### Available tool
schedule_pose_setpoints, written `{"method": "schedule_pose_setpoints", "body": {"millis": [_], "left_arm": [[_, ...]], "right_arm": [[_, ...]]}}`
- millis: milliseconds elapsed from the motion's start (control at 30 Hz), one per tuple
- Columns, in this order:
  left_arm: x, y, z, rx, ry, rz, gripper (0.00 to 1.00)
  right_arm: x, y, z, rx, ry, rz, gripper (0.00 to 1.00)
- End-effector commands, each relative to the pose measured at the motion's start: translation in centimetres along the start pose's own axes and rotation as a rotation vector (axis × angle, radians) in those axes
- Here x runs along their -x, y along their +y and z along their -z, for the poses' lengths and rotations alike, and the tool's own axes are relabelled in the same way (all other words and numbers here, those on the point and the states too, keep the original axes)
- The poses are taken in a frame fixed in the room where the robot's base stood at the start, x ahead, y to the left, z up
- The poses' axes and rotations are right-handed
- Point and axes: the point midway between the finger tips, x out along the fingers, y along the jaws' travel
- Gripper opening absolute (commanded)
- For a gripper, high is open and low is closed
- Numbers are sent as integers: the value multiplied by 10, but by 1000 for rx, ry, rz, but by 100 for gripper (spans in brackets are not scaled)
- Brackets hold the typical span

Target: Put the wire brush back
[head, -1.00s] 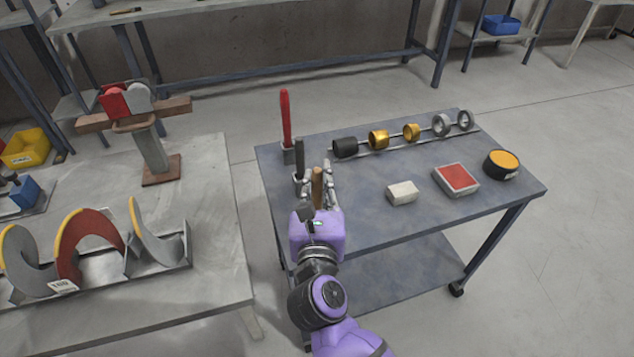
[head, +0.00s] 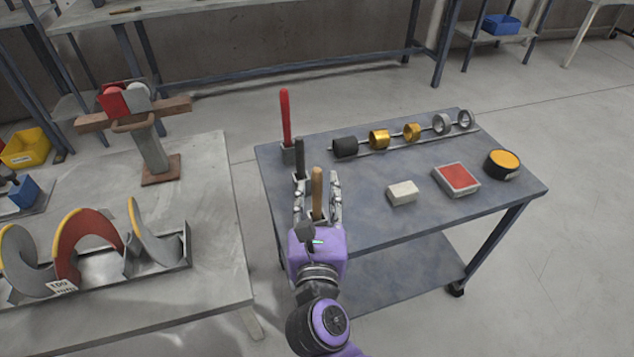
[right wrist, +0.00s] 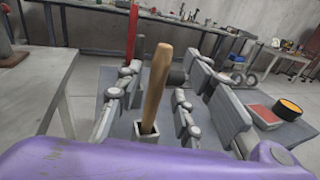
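The wire brush (head: 317,187) shows as a light wooden handle standing nearly upright near the left front of the blue-grey table. In the right wrist view the handle (right wrist: 157,88) rises from a square grey holder (right wrist: 147,138), and the brush's lower end is hidden inside it. My right gripper (head: 318,182) is open around the handle. In the right wrist view the fingers of the gripper (right wrist: 167,88) stand on both sides of the handle with gaps visible. My left gripper is out of view.
A dark-handled tool (head: 299,155) and a red-handled tool (head: 285,118) stand in holders behind the brush. Several rings sit along a rail (head: 410,138). A pale block (head: 402,193), red pad (head: 457,178) and yellow-topped tin (head: 502,163) lie to the right.

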Motion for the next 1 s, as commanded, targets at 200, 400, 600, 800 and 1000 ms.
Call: {"method": "schedule_pose_setpoints", "body": {"millis": [200,400,600,800,1000], "left_arm": [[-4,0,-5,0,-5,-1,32],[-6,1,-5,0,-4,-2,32],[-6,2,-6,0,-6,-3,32],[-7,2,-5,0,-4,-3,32],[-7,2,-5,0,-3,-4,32]], "right_arm": [[50,0,3,-1,5,0,35],[77,0,2,-1,3,-1,35],[85,0,0,0,0,0,35],[85,-2,1,19,-3,2,35],[102,-29,21,470,-60,15,35]]}}
